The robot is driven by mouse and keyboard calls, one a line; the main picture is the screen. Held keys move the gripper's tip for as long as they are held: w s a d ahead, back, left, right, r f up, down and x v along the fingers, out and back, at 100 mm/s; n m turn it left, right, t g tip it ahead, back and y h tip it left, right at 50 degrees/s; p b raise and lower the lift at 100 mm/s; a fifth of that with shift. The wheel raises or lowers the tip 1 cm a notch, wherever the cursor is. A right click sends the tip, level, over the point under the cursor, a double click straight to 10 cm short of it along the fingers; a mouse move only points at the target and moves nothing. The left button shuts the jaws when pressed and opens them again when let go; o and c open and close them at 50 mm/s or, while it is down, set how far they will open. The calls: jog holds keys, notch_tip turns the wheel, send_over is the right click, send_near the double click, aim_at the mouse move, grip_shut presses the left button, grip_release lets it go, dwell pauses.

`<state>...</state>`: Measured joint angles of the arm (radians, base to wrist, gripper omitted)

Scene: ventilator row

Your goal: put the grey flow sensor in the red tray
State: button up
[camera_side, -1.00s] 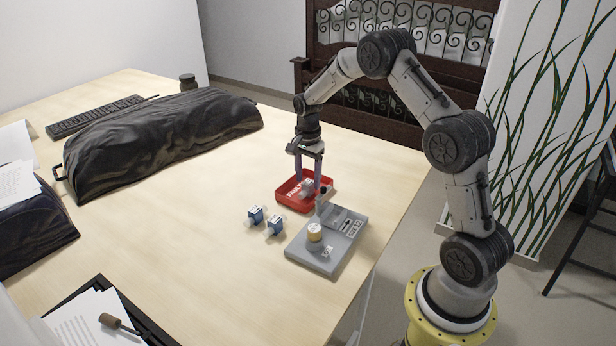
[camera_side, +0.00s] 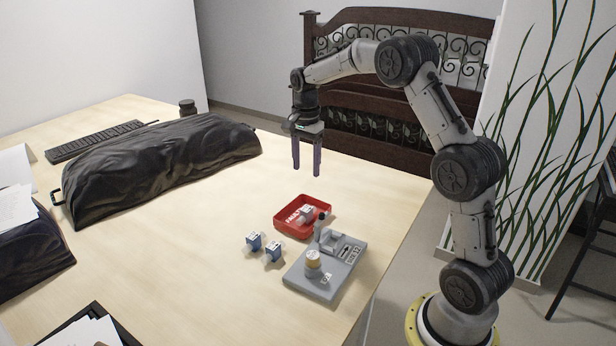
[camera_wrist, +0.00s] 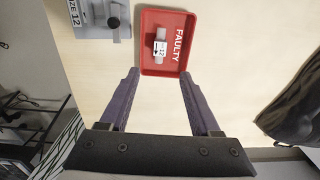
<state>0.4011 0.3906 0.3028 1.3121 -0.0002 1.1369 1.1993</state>
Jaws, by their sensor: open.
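The grey flow sensor (camera_side: 306,214) lies inside the red tray (camera_side: 279,225), which is marked FAULTY. In the wrist view the sensor (camera_wrist: 159,48) is a pale grey tube with a white label, lying near the left side of the tray floor, and the tray (camera_wrist: 166,71) shows whole. My gripper (camera_side: 307,174) is open and empty, well above the table and beyond the tray in the side view. Its two purple fingers (camera_wrist: 159,73) are apart with nothing between them, and they do not touch the sensor or the tray.
A black covered bundle (camera_side: 160,165) lies far left. The table between is clear.

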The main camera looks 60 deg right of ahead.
jog(key=s+a+r+n+t, duration=0.3)
jog(key=s+a+r+n, duration=0.5)
jog(key=s+a+r, duration=0.35)
jog(key=s+a+f+n+t, duration=0.1)
jog(key=s+a+n, duration=0.2)
jog(key=s+n, duration=0.2)
jog(key=s+a+f+n+t, duration=0.1)
jog(key=s+a+n, duration=0.3)
jog(key=s, duration=0.7)
jog(key=shift+s+a+n+t, duration=0.3)
jog(key=shift+s+n, duration=0.1)
jog(key=shift+n, duration=0.3)
